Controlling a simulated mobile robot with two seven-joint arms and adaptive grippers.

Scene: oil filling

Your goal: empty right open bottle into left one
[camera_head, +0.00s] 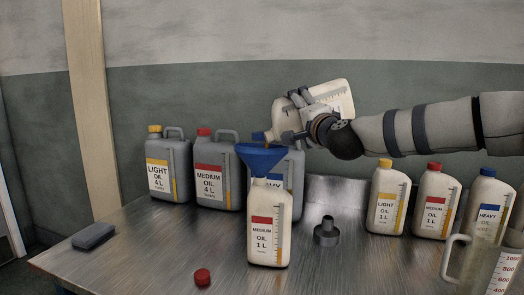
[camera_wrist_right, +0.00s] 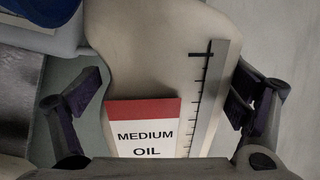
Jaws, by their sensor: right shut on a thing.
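A cream 1 L medium oil bottle (camera_head: 268,238) stands upright on the table. A blue funnel (camera_head: 260,158) sits in its mouth. My right gripper (camera_head: 294,116) is shut on a second cream bottle (camera_head: 334,95), held tilted with its mouth end down and left, just above the funnel. The right wrist view shows this held bottle (camera_wrist_right: 165,60) close up with a red and white medium oil label, between the fingers (camera_wrist_right: 160,105). A small brownish patch shows near its mouth; whether oil is flowing is unclear. The left gripper is not in view.
Grey 4 L canisters (camera_head: 168,165) stand behind on the left. Capped 1 L bottles (camera_head: 388,200) and a clear measuring jug (camera_head: 482,258) stand on the right. A dark funnel-shaped part (camera_head: 326,233), a red cap (camera_head: 202,277) and a dark pad (camera_head: 93,236) lie on the table.

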